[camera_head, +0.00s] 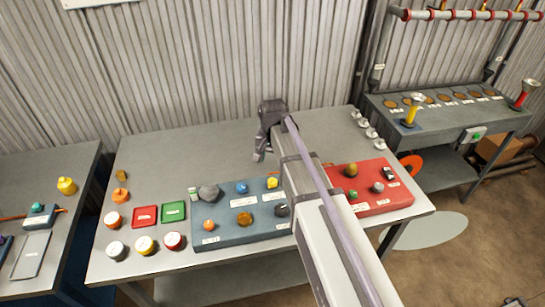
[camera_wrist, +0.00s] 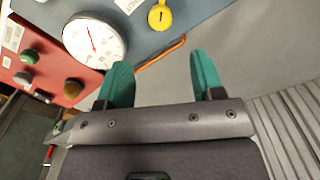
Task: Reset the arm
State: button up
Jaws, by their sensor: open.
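My arm (camera_head: 310,190) reaches from the bottom right of the head view across the grey workbench (camera_head: 180,150). My gripper (camera_head: 261,152) hangs over the back of the bench, pointing down. In the wrist view its two teal fingers (camera_wrist: 163,68) stand well apart with nothing held between them. An orange strip (camera_wrist: 160,55) lies on the surface beyond the fingertips. A white dial gauge (camera_wrist: 95,40) and a yellow knob (camera_wrist: 160,15) on a blue panel are past the fingers.
A blue panel (camera_head: 222,231) with several knobs lies in front of my gripper. A red panel (camera_head: 400,200) lies to its right, partly hidden by my arm. Red and green squares (camera_head: 174,212) and round caps sit at left. The back left of the bench is clear.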

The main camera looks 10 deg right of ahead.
dwell(0.4)
jog(key=s+n, duration=0.5)
jog(key=s, duration=1.3)
jog(key=shift+n, duration=0.4)
jog(key=shift+o, duration=0.2)
jog(key=shift+a, duration=0.15)
